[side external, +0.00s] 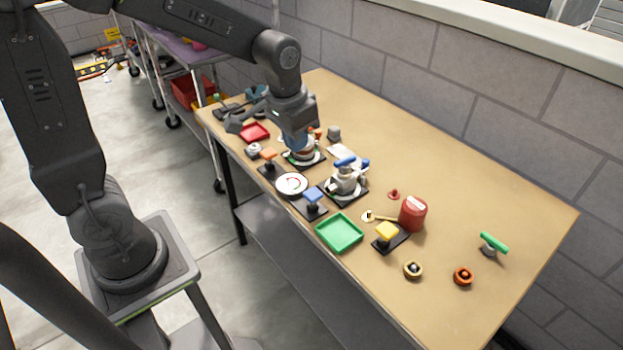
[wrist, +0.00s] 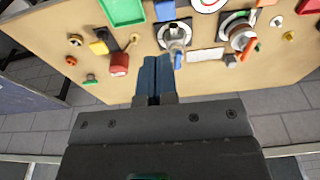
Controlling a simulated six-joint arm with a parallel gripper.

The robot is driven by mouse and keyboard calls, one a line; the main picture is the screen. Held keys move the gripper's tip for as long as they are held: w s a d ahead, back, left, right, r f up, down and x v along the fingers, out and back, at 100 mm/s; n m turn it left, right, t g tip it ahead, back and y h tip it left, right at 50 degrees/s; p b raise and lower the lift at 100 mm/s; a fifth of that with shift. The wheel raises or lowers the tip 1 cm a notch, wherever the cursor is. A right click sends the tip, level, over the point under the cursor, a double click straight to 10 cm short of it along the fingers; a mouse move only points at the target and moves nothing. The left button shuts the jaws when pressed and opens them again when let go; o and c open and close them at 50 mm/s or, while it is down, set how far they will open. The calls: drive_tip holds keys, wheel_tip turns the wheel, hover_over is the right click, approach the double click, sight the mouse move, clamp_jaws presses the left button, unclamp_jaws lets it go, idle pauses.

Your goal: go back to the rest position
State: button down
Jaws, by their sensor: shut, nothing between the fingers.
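My gripper (side external: 298,146) hangs over the back half of the table among the fittings, its blue-grey fingers pointing down. In the wrist view the two fingers (wrist: 156,62) lie together with nothing between them. In the side view the fingertips overlap a round metal fitting on a black base (side external: 305,157); I cannot tell the gap between them. A metal valve with a blue handle (side external: 346,178) stands apart from my gripper, to its right. It also shows close beside the fingertips in the wrist view (wrist: 176,36).
The wooden table (side external: 510,205) holds a green tray (side external: 339,232), a red tray (side external: 254,132), a red cylinder (side external: 412,214), a round gauge (side external: 291,184) and a yellow-topped block (side external: 386,232). A grey block wall (side external: 430,75) runs behind it. The table's right part is mostly clear.

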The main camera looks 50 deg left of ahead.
drive_tip(key=s+r+t, duration=0.2)
drive_tip(key=s+r, duration=0.2)
drive_tip(key=s, duration=0.3)
drive_tip(key=s+d+r+t, duration=0.1)
drive_tip(key=s+r, duration=0.2)
drive_tip(key=s, duration=0.4)
drive_tip(key=shift+d+r+t, duration=0.2)
drive_tip(key=shift+r+t, duration=0.2)
idle(0.8)
